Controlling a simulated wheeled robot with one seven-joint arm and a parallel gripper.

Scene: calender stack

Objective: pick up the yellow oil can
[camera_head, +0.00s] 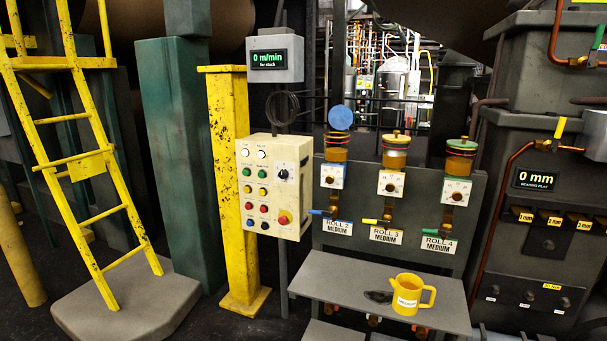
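The yellow oil can (405,291) stands upright on a grey shelf (336,284) at the lower right of the head view. It looks like a mug or jug with a handle on its right side and a white label on its front. A small dark object (378,296) lies on the shelf just left of it; I cannot tell what it is. My gripper does not show in this view.
Above the shelf, a panel (465,205) bears several oilers with dials and roll labels. A cream button box (275,187) and a yellow post (233,180) stand to the left. A dark machine (541,250) stands to the right. The shelf's left part is bare.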

